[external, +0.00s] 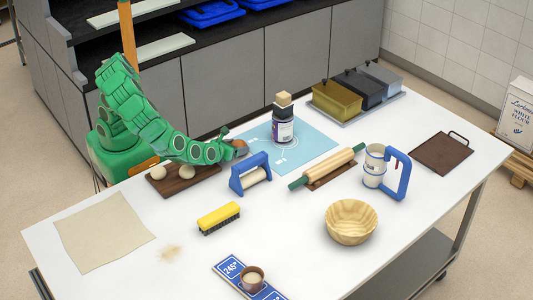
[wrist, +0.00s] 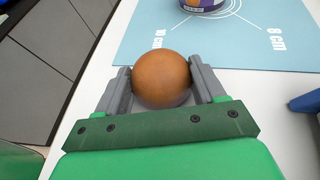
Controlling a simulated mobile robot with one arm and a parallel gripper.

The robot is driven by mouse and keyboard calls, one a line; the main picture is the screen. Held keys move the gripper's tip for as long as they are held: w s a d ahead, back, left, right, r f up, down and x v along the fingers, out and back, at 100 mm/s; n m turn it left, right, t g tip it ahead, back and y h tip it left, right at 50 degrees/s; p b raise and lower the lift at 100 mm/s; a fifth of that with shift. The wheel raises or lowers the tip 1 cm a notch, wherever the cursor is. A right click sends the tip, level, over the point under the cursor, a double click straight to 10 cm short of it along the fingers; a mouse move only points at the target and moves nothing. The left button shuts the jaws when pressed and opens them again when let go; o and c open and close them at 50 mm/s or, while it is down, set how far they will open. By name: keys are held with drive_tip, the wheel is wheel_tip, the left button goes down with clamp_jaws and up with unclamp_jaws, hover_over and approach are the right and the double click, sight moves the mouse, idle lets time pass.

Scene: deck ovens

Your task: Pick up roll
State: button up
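The roll is a smooth brown ball (wrist: 162,78) between the two grey fingers of my gripper (wrist: 162,88) in the wrist view. Both fingers touch its sides, so the gripper is shut on it. In the external view my gripper (external: 232,151) is near the left edge of the blue mat, with the roll (external: 241,147) partly hidden at its tip. I cannot tell for sure how high the roll is above the table.
Pale dough balls (external: 187,171) sit on a dark wooden board (external: 176,187) below my arm. A blue-handled tool (external: 250,174), a yellow brush (external: 219,217) and a rolling pin (external: 327,167) lie nearby. A jar (external: 283,128) stands on the blue mat (external: 317,139).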

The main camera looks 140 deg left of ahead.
sight(235, 144)
drive_tip(key=c, duration=0.5)
drive_tip(key=shift+r, duration=5.05)
